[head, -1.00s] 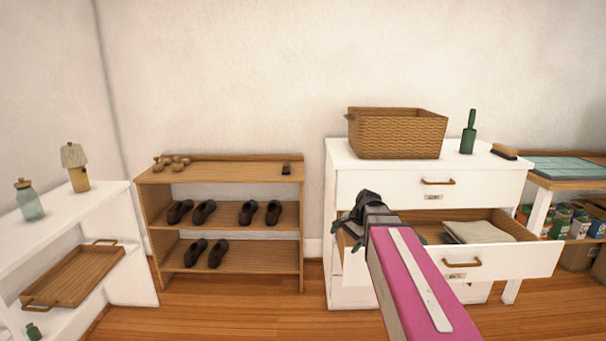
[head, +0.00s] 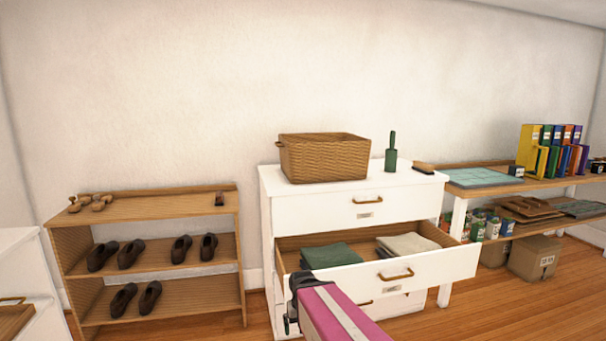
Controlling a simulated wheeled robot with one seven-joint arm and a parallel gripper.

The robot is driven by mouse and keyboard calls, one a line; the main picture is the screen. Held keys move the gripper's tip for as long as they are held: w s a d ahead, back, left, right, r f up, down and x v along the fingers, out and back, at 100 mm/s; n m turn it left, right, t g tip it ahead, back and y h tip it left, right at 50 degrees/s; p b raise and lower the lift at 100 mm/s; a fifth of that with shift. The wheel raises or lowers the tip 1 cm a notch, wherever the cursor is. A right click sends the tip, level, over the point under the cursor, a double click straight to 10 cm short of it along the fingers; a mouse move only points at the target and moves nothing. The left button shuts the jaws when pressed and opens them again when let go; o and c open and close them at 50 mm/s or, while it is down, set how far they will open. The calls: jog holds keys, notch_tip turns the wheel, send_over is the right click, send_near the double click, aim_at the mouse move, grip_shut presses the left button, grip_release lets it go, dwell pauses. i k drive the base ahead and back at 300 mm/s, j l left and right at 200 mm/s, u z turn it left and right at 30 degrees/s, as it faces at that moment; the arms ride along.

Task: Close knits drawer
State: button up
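The white dresser (head: 312,208) stands in the middle, with its second drawer (head: 434,267) pulled out. That drawer has a brass handle (head: 395,276) and a small label too small to read. Inside it lie a folded green cloth (head: 330,255) and a folded beige cloth (head: 408,245). The top drawer (head: 345,212) is shut. My gripper (head: 291,318) is low in front of the dresser, near the left end of the open drawer. Its fingers are dark and small here, and I cannot tell whether they are open or shut.
A wicker basket (head: 325,159), a green bottle-shaped item (head: 391,152) and a brush (head: 423,167) stand on the dresser. A wooden shoe rack (head: 150,204) stands left. A workbench (head: 540,186) with binders stands right, boxes (head: 534,257) below. Wood floor is clear at lower right.

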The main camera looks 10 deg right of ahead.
aim_at(376, 278)
jog(key=z, duration=1.3)
